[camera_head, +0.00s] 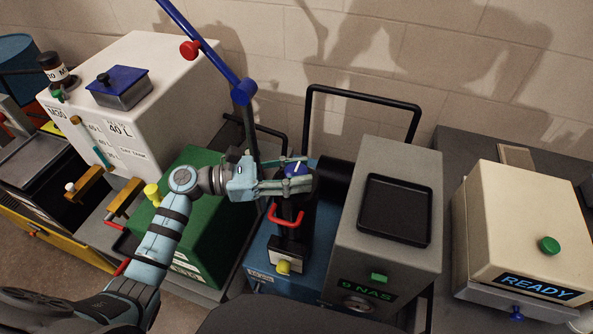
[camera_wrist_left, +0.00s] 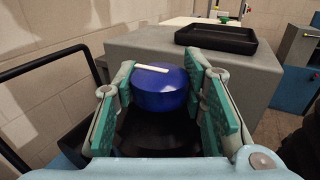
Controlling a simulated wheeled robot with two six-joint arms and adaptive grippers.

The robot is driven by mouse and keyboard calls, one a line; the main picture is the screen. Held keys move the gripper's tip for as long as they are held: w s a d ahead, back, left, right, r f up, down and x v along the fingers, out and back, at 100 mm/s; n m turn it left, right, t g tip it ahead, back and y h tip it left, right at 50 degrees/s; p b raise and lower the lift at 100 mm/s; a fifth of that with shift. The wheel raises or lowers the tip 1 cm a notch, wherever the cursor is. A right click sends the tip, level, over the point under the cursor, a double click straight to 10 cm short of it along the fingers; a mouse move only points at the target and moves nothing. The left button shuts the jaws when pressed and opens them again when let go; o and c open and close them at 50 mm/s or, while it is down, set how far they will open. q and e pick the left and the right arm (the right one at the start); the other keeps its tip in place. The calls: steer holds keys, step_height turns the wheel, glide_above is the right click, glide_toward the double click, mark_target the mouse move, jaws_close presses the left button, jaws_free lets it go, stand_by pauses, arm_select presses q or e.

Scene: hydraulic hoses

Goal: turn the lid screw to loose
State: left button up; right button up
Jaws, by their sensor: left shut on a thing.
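The lid screw appears to be the round blue knob (camera_wrist_left: 160,92) with a white bar mark on top, seen in the left wrist view between my fingers. In the head view its blue top (camera_head: 293,168) shows partly, on top of a dark upright cylinder (camera_head: 291,215). My left gripper (camera_head: 300,178) reaches it from the left and is shut on it. In the left wrist view the green finger pads of my left gripper (camera_wrist_left: 165,105) stand on both sides of the knob. The fingers hide part of it in the head view. My right gripper is not in view.
A grey unit (camera_head: 395,270) with a black tray (camera_head: 395,181) stands close right of the knob. A black tube rail (camera_head: 363,92) rises behind. A green box (camera_head: 190,225) lies under my left arm. A white tank (camera_head: 190,75) and blue boom (camera_head: 205,52) are left; a cream unit (camera_head: 520,215) is right.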

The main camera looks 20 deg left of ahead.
arm_select(q)
steer(key=shift+t, duration=0.3)
steer(key=n+t+y+p, duration=0.1)
steer(key=t, duration=0.1)
steer(key=n+t+y+p, duration=0.1)
steer(key=n+t, duration=0.1)
steer(key=shift+s+r+y+p, duration=0.1)
steer(key=shift+r+y+p, duration=0.1)
steer(key=shift+y+p, duration=0.15)
steer(key=shift+n+t+y+p, duration=0.6)
steer(key=shift+n+t+y, duration=0.4)
steer(key=shift+n, duration=0.1)
steer(key=shift+f+n+t+y, duration=0.1)
steer(key=shift+n+t+y, duration=0.6)
steer(key=shift+y, duration=0.05)
steer(key=shift+n+t+y, duration=0.8)
steer(key=shift+n+y, duration=0.3)
steer(key=shift+y, duration=0.7)
steer(key=o, duration=1.2)
steer(key=shift+f, duration=0.1)
